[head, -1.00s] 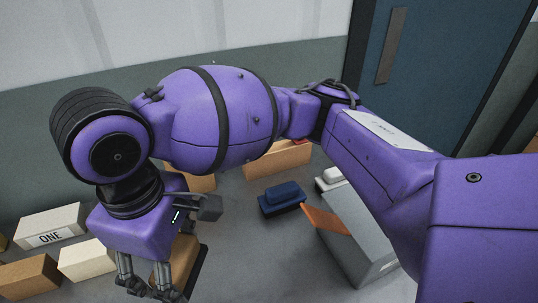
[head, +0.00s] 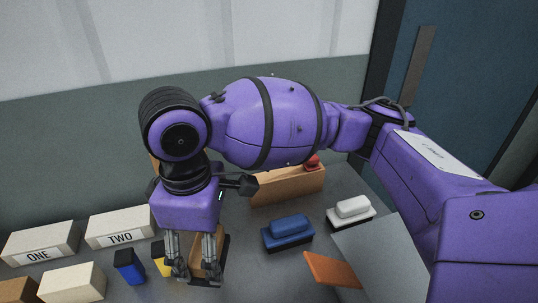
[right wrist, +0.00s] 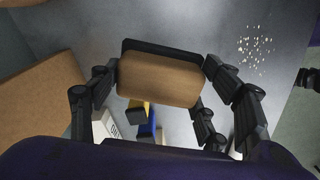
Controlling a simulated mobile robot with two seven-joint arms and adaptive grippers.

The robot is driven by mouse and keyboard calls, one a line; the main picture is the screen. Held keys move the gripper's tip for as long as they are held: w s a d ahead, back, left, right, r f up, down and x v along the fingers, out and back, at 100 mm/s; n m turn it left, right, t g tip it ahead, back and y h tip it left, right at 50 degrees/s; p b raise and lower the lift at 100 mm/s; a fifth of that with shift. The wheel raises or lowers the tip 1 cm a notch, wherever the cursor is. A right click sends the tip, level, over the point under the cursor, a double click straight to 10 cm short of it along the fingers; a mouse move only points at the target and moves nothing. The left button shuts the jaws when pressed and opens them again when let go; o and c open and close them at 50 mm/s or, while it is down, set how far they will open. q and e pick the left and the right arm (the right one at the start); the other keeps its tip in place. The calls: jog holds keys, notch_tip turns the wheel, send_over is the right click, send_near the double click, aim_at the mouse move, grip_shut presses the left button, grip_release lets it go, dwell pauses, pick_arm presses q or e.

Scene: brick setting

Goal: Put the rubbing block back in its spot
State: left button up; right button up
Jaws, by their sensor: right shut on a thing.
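My right gripper (head: 196,268) is shut on a tan wooden block with a dark pad, the rubbing block (head: 199,255). In the right wrist view the rubbing block (right wrist: 158,80) sits between the fingers, its dark pad on the far side. In the head view it is low over the grey tabletop, partly hidden by the fingers; I cannot tell whether it touches. A similar blue block (head: 287,231) and a white block (head: 351,212), both on dark bases, stand to its right.
White boxes marked ONE (head: 40,242) and TWO (head: 120,229) stand left. A small blue block (head: 130,266) and a yellow one (head: 161,262) are close beside the gripper. A long tan brick (head: 287,187) stands behind; an orange piece (head: 332,269) lies at front right. Crumbs (right wrist: 257,48) lie on the surface.

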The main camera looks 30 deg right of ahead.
jog(key=w+d+f, duration=0.1)
jog(key=f, duration=0.1)
jog(key=w+d+f+b, duration=0.1)
jog(key=w+f, duration=0.1)
jog(key=w+d+f, duration=0.1)
jog(key=d+f, duration=0.1)
jog(key=shift+w, duration=0.25)
jog(key=f, duration=0.2)
jog(key=f+b, duration=0.1)
jog(key=shift+w+d+f, duration=0.2)
jog(key=shift+f, duration=0.15)
pick_arm(q)
jog(key=shift+w+d+f, duration=0.15)
jog(key=shift+d+f, duration=0.05)
jog(key=shift+f, duration=0.25)
jog(key=shift+w+d+f, duration=0.1)
jog(key=shift+d+f, duration=0.1)
jog(key=shift+f, duration=0.2)
pick_arm(e)
jog(key=shift+r, duration=0.1)
jog(key=o, duration=1)
pick_arm(q)
jog(key=shift+r, duration=0.15)
